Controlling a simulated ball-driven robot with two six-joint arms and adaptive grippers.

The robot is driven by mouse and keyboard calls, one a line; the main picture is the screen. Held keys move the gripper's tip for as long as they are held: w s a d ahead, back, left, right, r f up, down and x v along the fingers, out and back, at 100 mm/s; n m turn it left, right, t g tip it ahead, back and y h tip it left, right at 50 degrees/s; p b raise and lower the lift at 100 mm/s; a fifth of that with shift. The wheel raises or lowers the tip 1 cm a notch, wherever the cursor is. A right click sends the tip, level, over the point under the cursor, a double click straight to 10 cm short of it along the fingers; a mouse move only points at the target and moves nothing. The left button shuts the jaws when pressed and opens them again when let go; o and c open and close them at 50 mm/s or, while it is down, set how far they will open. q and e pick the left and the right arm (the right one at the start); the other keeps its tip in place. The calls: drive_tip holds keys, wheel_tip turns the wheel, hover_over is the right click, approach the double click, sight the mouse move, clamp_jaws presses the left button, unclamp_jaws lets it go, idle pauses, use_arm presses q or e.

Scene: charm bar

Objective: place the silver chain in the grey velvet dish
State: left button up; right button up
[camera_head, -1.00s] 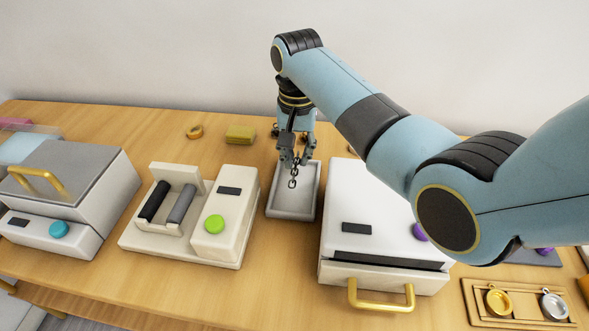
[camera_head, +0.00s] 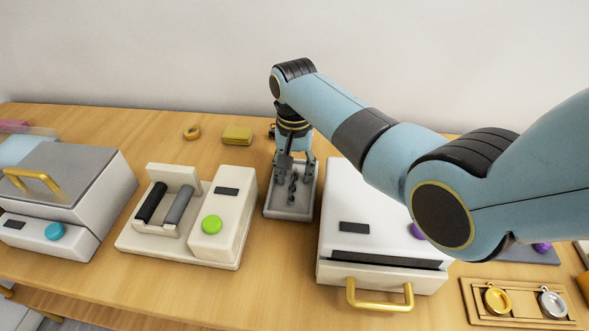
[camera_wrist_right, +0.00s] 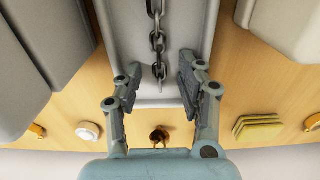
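The silver chain (camera_head: 293,187), a string of dark metal links, lies along the floor of the grey dish (camera_head: 288,214). My right gripper (camera_head: 296,163) is over the far part of the dish. In the right wrist view, my right gripper (camera_wrist_right: 159,72) has its fingers spread, one on each side of the chain (camera_wrist_right: 158,42), with gaps between them and the links. The dish (camera_wrist_right: 126,32) fills the middle of that view, and the near end of the chain is cut off by the picture's edge. My left gripper is not in view.
A cream machine with a green button (camera_head: 212,225) stands close left of the dish. A white box with a gold handle (camera_head: 380,303) stands close right. Yellow cloths (camera_head: 237,135) and a gold ring (camera_head: 192,133) lie behind on open table.

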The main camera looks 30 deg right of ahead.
sight(295, 175)
wheel_tip(295, 175, up, 12)
drive_tip(key=shift+r+p, duration=0.2)
drive_tip(key=shift+p, duration=0.15)
drive_tip(key=shift+f, duration=0.1)
idle(0.6)
